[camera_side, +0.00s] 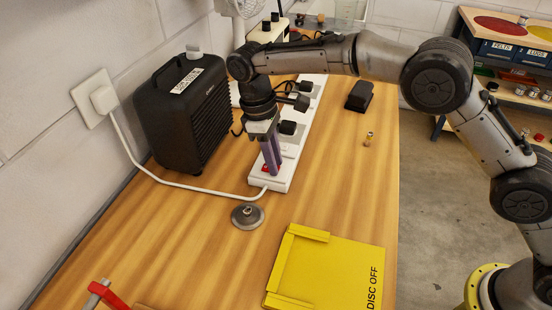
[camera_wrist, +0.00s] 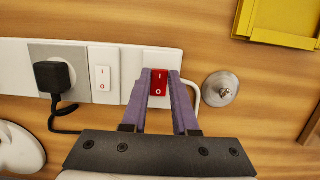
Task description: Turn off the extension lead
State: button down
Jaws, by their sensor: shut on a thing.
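The extension lead (camera_side: 284,176) is a long white strip on the wooden bench, with black plugs (camera_side: 288,128) in some of its sockets. It also shows in the wrist view (camera_wrist: 128,62). At its near end is a red rocker switch (camera_wrist: 158,84) with white marks. A white rocker switch (camera_wrist: 103,84) sits beside one plugged socket. My gripper (camera_side: 271,172) points down at the lead's near end. In the wrist view my gripper (camera_wrist: 160,76) has its purple fingers on both sides of the red switch, shut on it. Its rocker tilt is unclear.
A white cable runs from the wall plug (camera_side: 103,99) to the lead. A black labelled box (camera_side: 190,120) stands at left. A round metal piece (camera_side: 247,216) lies close to the lead's near end. A yellow plate (camera_side: 330,265) lies in front. Bench right of the lead is mostly clear.

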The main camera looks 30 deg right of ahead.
aim_at(265, 166)
jog(key=shift+w+a+r+g+h, duration=0.1)
jog(key=shift+g+h, duration=0.2)
jog(key=c, duration=0.7)
grip_release()
jog(key=shift+v, duration=3.7)
